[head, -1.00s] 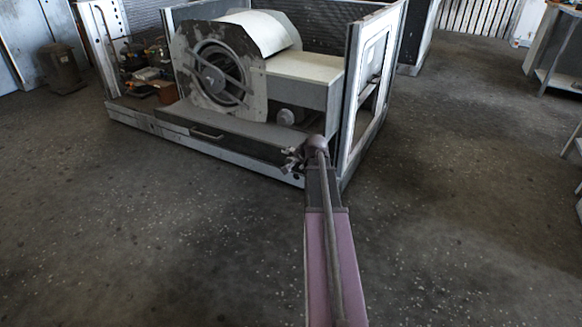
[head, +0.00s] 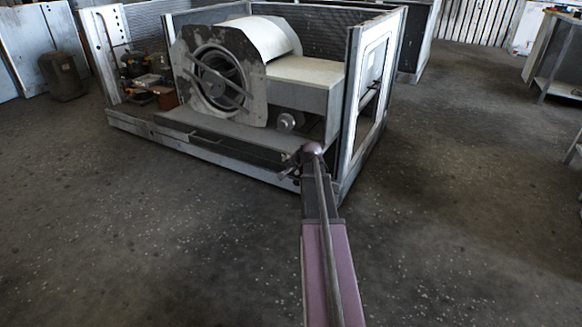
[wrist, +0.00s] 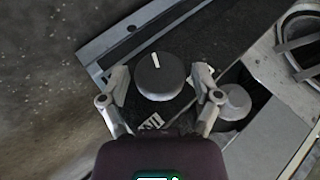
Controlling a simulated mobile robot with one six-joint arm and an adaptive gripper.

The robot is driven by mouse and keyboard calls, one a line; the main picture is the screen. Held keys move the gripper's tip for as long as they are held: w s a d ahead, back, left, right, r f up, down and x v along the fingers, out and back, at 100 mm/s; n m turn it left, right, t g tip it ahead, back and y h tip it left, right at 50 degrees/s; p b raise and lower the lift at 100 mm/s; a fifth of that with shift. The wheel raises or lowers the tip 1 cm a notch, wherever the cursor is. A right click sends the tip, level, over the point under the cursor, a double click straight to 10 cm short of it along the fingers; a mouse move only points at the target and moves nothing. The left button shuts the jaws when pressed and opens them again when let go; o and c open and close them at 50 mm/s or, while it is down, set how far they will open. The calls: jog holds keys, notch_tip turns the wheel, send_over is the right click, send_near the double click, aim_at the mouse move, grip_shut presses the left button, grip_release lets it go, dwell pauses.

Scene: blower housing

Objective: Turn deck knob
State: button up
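The deck knob (wrist: 160,76) is a round dark knob with a white pointer line, seen from above in the wrist view. It sits on a dark deck strip of the blower housing. My gripper (wrist: 160,82) is open, with one finger on each side of the knob and a small gap showing on both sides. How far the fingertips reach down beside it is hard to tell. In the head view my gripper (head: 288,166) is at the housing's front right edge, and my arm hides the knob there.
The blower housing (head: 235,152) has an open frame with a fan drum (head: 215,75) inside. A tall right side panel (head: 368,92) stands close to my arm. A round grey part (wrist: 235,101) lies just right of the gripper. The floor in front is clear.

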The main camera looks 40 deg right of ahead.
jog(key=c, duration=0.7)
jog(key=shift+r+g+p, duration=0.15)
jog(key=shift+g+p, duration=0.15)
jog(key=shift+p, duration=0.05)
jog(key=g+p, duration=0.1)
jog(key=g+h+p, duration=0.1)
jog(key=shift+w+n+g, duration=0.2)
jog(key=shift+n+g, duration=0.1)
jog(key=shift+n, duration=0.1)
jog(key=g+h+p, duration=0.1)
jog(key=g, duration=0.2)
jog(key=shift+n+g+h, duration=0.3)
jog(key=shift+n, duration=0.1)
jog(key=shift+s+a, duration=0.1)
jog(key=o, duration=1.1)
jog(key=shift+o, duration=0.2)
